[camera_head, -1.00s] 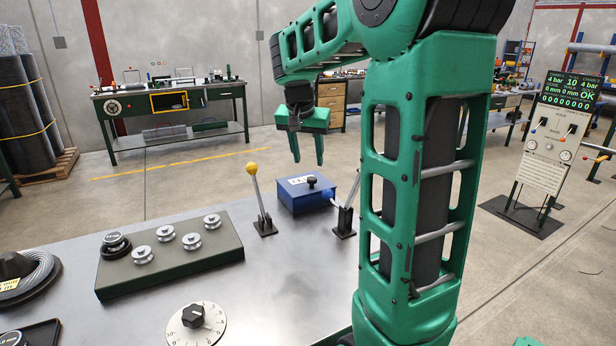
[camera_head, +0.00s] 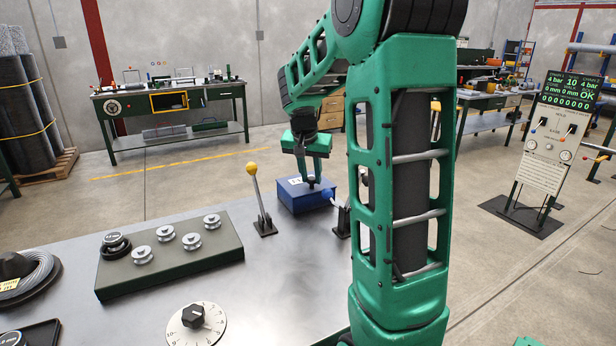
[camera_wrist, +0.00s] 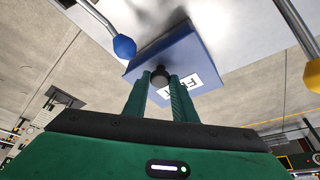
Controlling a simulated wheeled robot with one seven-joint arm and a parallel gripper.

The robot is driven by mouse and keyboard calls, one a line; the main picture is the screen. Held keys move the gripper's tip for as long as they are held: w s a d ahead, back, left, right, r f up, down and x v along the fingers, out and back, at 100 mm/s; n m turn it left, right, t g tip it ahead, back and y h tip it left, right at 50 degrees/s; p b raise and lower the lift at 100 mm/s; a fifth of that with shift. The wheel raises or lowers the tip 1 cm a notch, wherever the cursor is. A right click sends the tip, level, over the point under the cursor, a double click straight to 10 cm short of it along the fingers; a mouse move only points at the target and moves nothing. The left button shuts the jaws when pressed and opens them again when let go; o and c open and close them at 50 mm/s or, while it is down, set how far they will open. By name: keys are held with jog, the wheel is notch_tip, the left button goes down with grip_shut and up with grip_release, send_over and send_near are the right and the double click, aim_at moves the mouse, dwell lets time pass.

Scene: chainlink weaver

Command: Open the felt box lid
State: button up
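The felt box (camera_head: 301,200) is a blue box with a white label, standing at the far edge of the metal table. A dark round knob stands on its lid; the lid lies flat and closed. In the wrist view the box (camera_wrist: 200,52) is ahead of my gripper, with the knob (camera_wrist: 160,76) between my fingertips. My gripper (camera_wrist: 161,80) points down over the lid, one finger on each side of the knob; it also shows in the head view (camera_head: 310,178). I cannot tell whether the fingers press on the knob.
A yellow-knobbed lever (camera_head: 258,200) stands left of the box, and a blue-knobbed lever (camera_wrist: 123,46) is close on its other side. A green block with several metal spools (camera_head: 170,255) and a dial (camera_head: 196,324) lie nearer on the table (camera_head: 275,275).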

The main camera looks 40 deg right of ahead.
grip_shut()
jog(key=shift+w+r, duration=0.1)
